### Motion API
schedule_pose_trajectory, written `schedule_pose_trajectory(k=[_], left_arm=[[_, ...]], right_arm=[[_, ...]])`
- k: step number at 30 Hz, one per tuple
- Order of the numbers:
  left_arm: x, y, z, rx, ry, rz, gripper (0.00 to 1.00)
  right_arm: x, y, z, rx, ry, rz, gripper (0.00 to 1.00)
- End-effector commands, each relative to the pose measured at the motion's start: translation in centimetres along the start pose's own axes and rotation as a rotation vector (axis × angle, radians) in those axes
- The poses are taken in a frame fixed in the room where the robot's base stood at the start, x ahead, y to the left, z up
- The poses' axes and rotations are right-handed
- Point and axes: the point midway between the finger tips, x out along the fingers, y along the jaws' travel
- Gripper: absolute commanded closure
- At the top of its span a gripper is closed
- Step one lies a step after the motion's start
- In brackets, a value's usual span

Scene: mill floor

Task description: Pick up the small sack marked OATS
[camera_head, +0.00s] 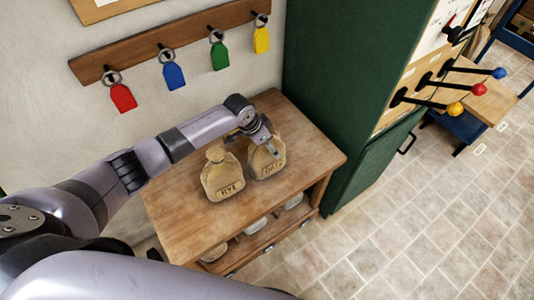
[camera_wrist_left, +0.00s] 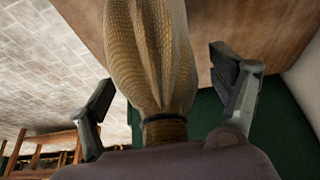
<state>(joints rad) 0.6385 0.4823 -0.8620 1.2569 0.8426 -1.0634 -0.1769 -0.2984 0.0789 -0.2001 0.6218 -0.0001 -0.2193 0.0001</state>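The small sack marked OATS (camera_head: 265,161) stands on the wooden table at the right of the sack marked RYE (camera_head: 222,176). Both are tan with tied necks. My left gripper (camera_head: 272,146) is at the top of the OATS sack in the head view and hides part of it. In the left wrist view a sack's woven body and dark-tied neck (camera_wrist_left: 165,129) lie between the two spread fingers of my left gripper (camera_wrist_left: 168,92). Gaps show on both sides, so the gripper is open around the neck. My right gripper is not in view.
The wooden table (camera_head: 311,157) has a lower shelf with pale items. A green cabinet (camera_head: 328,60) stands close at its right. Coloured tags, including a red one (camera_head: 123,97), hang from a wall rack (camera_head: 150,55). Levers with coloured knobs (camera_head: 456,108) stick out at the right.

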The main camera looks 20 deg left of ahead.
Motion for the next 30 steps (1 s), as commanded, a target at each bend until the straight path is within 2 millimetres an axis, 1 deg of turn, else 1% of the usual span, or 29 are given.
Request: schedule_pose_trajectory(k=[1,2,30], left_arm=[[-0.01,-0.01,0.0,0.0,0.0,0.0,0.22],[-0.02,-0.01,0.0,0.0,0.0,0.0,0.24],[-0.03,-0.01,0.02,-0.001,-0.001,0.0,0.87]], right_arm=[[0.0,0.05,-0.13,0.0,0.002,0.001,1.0],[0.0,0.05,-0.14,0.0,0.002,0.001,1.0],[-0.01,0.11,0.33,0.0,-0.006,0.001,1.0]])
